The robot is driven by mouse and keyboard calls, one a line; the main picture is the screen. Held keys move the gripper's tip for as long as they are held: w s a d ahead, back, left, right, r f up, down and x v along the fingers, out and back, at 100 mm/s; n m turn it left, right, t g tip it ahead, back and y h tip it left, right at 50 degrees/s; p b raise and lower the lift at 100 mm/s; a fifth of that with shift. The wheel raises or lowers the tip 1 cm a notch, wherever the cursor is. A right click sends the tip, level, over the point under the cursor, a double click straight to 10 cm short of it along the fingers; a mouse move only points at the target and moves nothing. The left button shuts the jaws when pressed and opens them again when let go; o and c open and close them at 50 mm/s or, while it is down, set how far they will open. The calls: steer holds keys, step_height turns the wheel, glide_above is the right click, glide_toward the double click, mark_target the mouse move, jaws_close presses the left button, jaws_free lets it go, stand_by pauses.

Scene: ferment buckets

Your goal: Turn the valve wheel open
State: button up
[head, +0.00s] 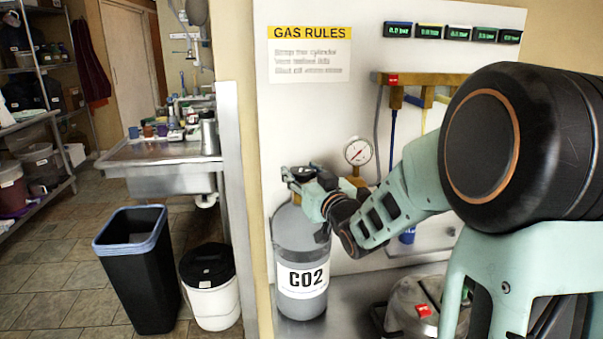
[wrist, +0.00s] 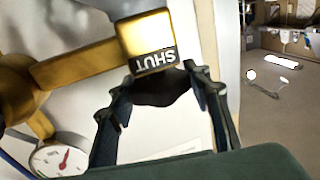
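The grey CO2 cylinder (head: 301,245) stands upright against the white panel, with its valve at the top. My gripper (head: 302,175) reaches in from the right at the cylinder's top. In the wrist view the dark valve wheel (wrist: 162,90) lies between the two fingertips of my gripper (wrist: 160,76), with no clear gap on either side. The fingers appear closed on it. Just beyond the wheel is a brass valve block (wrist: 145,35) with a label reading SHUT, upside down in this view. In the head view the fingers hide much of the wheel.
A round pressure gauge (head: 358,151) sits close to the right of the valve; it also shows in the wrist view (wrist: 60,158). A pipe rack (head: 420,79) hangs on the panel. A steel keg (head: 415,300) stands at lower right. A black bin (head: 135,270) and white bucket (head: 212,300) stand left.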

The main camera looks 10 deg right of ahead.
steer(key=c, duration=0.6)
steer(key=shift+d+r+n+g+y+p, duration=0.1)
steer(key=shift+r+n+g+y+p, duration=0.1)
steer(key=shift+n+y+p, duration=0.25)
steer(key=shift+r+n+g+y+p, duration=0.1)
steer(key=shift+n+g+y+p, duration=0.15)
steer(key=shift+y+p, duration=0.4)
steer(key=shift+n+y+p, duration=0.45)
steer(key=shift+n+y, duration=0.05)
steer(key=shift+y, duration=0.2)
steer(key=shift+g, duration=0.25)
steer(key=shift+f+n+y, duration=0.2)
steer(key=shift+n+y, duration=0.1)
steer(key=shift+y, duration=0.1)
steer(key=o, duration=1.2)
steer(key=shift+s+f, duration=0.1)
steer(key=v, duration=1.1)
steer(key=shift+s+d, duration=0.15)
steer(key=shift+s, duration=0.2)
